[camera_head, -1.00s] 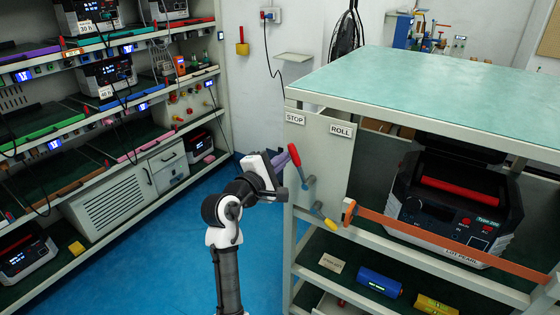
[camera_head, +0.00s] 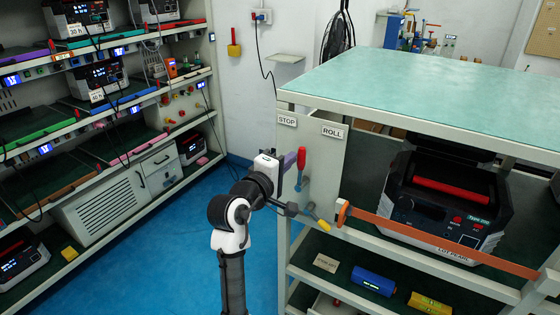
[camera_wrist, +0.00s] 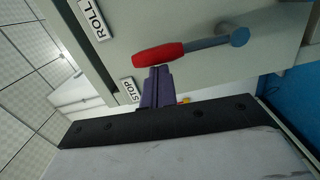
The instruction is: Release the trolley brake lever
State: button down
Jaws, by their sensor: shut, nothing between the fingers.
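The brake lever, with a red grip (camera_head: 301,158) on a grey shank, stands nearly upright on the trolley's end panel. In the wrist view the red grip (camera_wrist: 158,53) lies between the STOP label (camera_wrist: 128,90) and the ROLL label (camera_wrist: 93,18), with its pivot (camera_wrist: 238,36) at the right. My gripper (camera_wrist: 160,72) is shut and empty, its purple fingers against or very near the grip's STOP side. I cannot tell whether they touch. In the head view my gripper (camera_head: 290,160) is just left of the lever.
The trolley (camera_head: 420,88) has a green top. An orange strap (camera_head: 440,238) crosses in front of a black-and-white unit (camera_head: 447,200). A yellow-tipped handle (camera_head: 322,225) sticks out below the lever. Shelving (camera_head: 100,190) lines the left; blue floor (camera_head: 130,270) lies between.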

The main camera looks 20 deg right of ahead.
aim_at(303, 165)
jog(key=shift+s+d+m+b, duration=0.25)
jog(key=shift+s+d+m, duration=0.45)
jog(key=shift+m, duration=0.5)
jog(key=shift+s+d+m+b, duration=0.2)
jog(key=shift+s+d+m, duration=0.3)
jog(key=shift+s+m, duration=0.55)
jog(key=shift+w, duration=0.15)
jog(key=shift+w, duration=0.1)
